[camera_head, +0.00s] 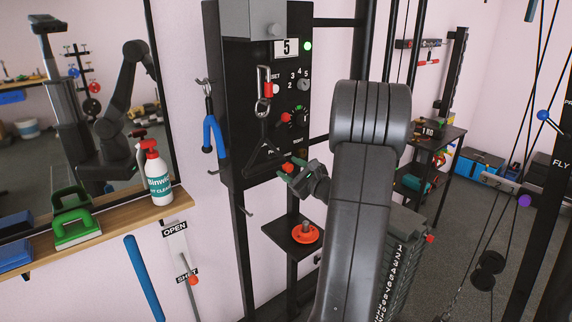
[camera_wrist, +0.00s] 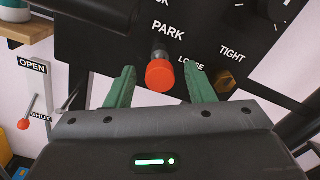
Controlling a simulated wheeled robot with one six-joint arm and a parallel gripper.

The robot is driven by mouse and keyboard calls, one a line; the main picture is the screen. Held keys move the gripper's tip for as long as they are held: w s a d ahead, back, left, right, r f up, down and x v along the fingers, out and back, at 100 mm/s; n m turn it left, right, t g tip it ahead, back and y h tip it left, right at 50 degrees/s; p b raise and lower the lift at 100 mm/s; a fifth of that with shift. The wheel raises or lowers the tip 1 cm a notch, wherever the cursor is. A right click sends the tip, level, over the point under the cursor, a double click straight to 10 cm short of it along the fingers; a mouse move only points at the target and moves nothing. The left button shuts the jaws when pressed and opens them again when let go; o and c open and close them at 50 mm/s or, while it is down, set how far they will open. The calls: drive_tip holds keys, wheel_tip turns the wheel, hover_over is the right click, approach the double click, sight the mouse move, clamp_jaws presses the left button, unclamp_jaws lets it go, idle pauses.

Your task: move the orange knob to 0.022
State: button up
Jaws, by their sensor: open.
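The orange knob (camera_wrist: 160,73) is a short round cap on a metal shaft coming out of the black panel, just under the word PARK. In the head view the orange knob (camera_head: 288,168) is at the panel's lower edge. My gripper (camera_wrist: 159,69) is open, with one green finger on each side of the knob and a visible gap on both sides. In the head view my gripper (camera_head: 298,174) is right at the knob, partly hidden by my forearm. How deep the knob sits between the fingers I cannot tell.
A brass-coloured knob (camera_wrist: 224,81) is close to the right finger, near the word LOOSE. A black triangular handle (camera_head: 264,152) hangs left of my gripper. A shelf with an orange disc (camera_head: 305,234) is below. An OPEN/SHUT lever (camera_wrist: 24,123) is at left.

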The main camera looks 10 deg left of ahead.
drive_tip(key=shift+x, duration=1.3)
clamp_jaws()
drive_tip(key=shift+b+x, duration=0.55)
drive_tip(key=shift+x, duration=0.55)
drive_tip(key=shift+w+a, duration=0.1)
drive_tip(key=shift+w, duration=0.05)
drive_tip(key=shift+c, duration=1.7)
unclamp_jaws()
drive_tip(key=o, duration=0.3)
drive_tip(key=shift+o, duration=0.2)
